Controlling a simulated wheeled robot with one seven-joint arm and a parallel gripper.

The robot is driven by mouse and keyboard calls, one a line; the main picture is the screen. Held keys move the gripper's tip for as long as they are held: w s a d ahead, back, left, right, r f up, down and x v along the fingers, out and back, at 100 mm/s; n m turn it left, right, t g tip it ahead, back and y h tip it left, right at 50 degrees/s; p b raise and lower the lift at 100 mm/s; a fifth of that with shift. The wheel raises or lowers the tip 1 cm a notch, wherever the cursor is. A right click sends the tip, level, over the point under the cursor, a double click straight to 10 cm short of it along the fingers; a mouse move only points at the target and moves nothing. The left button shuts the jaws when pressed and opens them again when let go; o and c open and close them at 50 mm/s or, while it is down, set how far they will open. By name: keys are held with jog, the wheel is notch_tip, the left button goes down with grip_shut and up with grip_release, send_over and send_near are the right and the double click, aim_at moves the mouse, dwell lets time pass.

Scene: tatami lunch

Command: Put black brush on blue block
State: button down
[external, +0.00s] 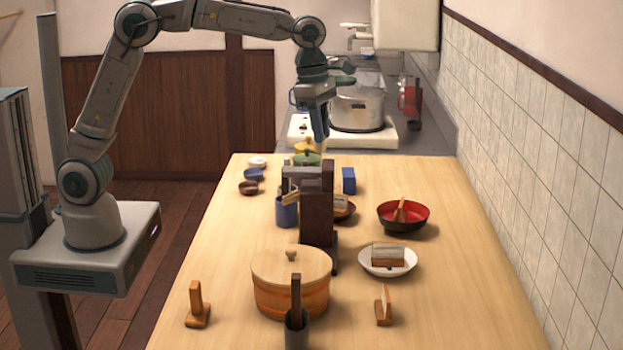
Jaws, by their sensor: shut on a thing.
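The blue block (348,181) stands upright on the far part of the wooden table, just right of a dark wooden stand. My gripper (320,138) points down above the table's far end, higher than the blue block and a little to its left in the picture. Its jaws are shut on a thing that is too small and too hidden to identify. I cannot clearly make out the black brush anywhere on the table. My gripper is apart from the blue block.
The dark wooden stand (318,232) rises near the block. A red-black bowl (402,226), a white plate (366,264) and a lidded wooden tub (291,291) stand nearer. A steel pot (358,109) is behind the table. The table's right side has free room.

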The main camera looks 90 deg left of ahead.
jog(key=w+a+n+p, duration=0.1)
jog(key=w+a+n, duration=0.3)
jog(key=a, duration=0.8)
jog(key=p, duration=0.5)
send_over(350, 176)
notch_tip(350, 176, down, 14)
jog(key=shift+s+f+y, duration=0.3)
jog(key=shift+s, duration=0.1)
jog(key=shift+f+p, duration=0.5)
jog(key=shift+f, duration=1.45)
